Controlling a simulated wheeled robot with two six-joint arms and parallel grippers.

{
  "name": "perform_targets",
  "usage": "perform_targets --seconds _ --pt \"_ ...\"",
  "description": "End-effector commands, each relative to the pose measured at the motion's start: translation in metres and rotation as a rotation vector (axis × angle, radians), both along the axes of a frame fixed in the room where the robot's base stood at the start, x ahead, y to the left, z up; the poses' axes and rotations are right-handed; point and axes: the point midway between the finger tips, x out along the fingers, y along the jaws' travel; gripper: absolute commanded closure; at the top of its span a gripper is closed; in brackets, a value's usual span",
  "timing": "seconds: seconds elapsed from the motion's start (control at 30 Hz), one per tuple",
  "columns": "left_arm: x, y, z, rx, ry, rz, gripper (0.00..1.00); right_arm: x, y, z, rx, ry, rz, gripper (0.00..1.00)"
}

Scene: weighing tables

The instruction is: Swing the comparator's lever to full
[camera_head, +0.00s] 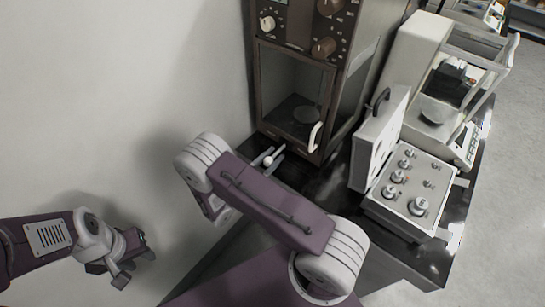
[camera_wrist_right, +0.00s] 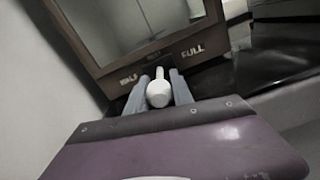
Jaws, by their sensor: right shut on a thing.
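The comparator (camera_head: 343,85) is a tall brown cabinet with a glass-fronted chamber, standing against the wall. Its lever has a white rounded knob (camera_wrist_right: 159,93) low at the cabinet's front, also seen in the head view (camera_head: 267,161). My right gripper (camera_wrist_right: 160,92) is shut on the lever, one grey finger on each side of the knob. In the right wrist view the lever sits between a left label, too blurred to read surely, and the "FULL" label (camera_wrist_right: 193,49) at right. My left gripper (camera_head: 110,275) is away at lower left; its finger gap is unclear.
A grey box with knobs and an upright panel (camera_head: 408,190) stands to the right on the dark table (camera_head: 437,258). Behind it is a white balance (camera_head: 440,112) with an open draft shield. The wall closes off the left side.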

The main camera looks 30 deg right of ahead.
Motion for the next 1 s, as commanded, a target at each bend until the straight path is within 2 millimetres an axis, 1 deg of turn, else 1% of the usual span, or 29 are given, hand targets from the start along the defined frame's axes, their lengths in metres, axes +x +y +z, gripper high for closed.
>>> perform_targets --seconds 0.83,0.93,1.0 --pt "0.0 0.0 0.0 0.0 0.0 0.0 0.64 0.0 0.0 0.0 -0.001 0.0 0.0 1.0" --pt "0.0 0.0 0.006 0.0 0.0 0.0 0.64 0.0 -0.001 0.003 -0.006 0.003 0.039 1.0" --pt "0.0 0.0 0.014 0.0 0.0 0.0 0.64 -0.001 -0.001 0.005 -0.008 0.007 0.117 1.0"
